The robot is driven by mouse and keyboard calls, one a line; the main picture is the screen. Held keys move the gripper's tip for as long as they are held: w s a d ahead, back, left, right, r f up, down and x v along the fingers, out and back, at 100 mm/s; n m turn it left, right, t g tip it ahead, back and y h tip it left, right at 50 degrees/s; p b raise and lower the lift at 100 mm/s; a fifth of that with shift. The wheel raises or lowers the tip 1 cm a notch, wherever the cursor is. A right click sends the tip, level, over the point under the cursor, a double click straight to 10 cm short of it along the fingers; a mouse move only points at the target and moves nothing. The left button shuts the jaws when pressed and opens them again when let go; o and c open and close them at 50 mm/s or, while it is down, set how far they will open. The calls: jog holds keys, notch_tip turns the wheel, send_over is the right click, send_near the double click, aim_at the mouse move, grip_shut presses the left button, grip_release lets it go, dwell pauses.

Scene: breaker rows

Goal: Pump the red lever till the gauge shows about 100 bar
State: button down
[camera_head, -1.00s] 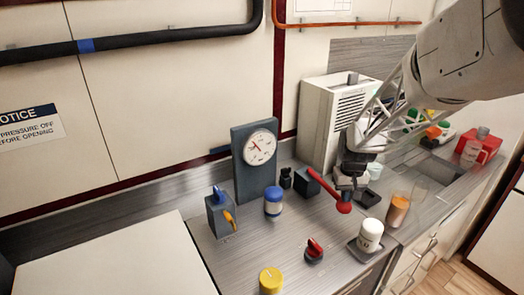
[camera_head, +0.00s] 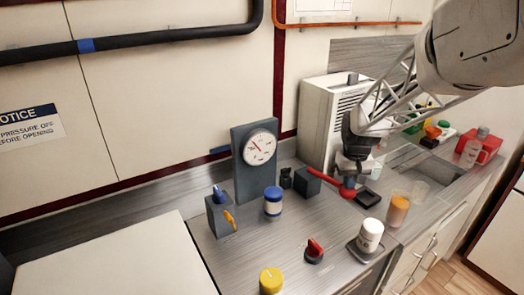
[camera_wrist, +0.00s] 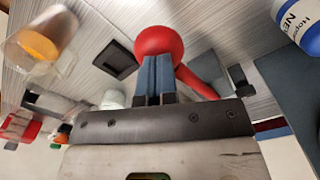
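The red lever (camera_head: 325,179) extends right from a dark block (camera_head: 307,182) on the counter. Its round red knob shows large in the wrist view (camera_wrist: 159,41). My gripper (camera_head: 350,183) is at the knob end in the head view and partly covers it. In the wrist view my gripper's bluish fingers (camera_wrist: 157,78) are together, with their tips overlapping the knob's lower edge. The knob is not between them; whether they touch it I cannot tell. The gauge (camera_head: 260,147) is a white dial with a red needle pointing upper left; its numbers are too small to read.
A blue-lidded jar (camera_head: 273,202), a blue-and-orange handled block (camera_head: 221,214), a red knob switch (camera_head: 314,250) and a yellow-lidded jar (camera_head: 271,281) stand left and front. A white bottle (camera_head: 370,236) and an orange-filled cup (camera_head: 398,210) stand right. A white cabinet (camera_head: 325,125) is behind.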

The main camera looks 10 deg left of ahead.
jog(key=shift+r, duration=1.6)
jog(key=shift+f, duration=0.2)
jog(key=shift+f, duration=2.7)
jog(key=shift+r, duration=2.9)
notch_tip(320, 180, up, 5)
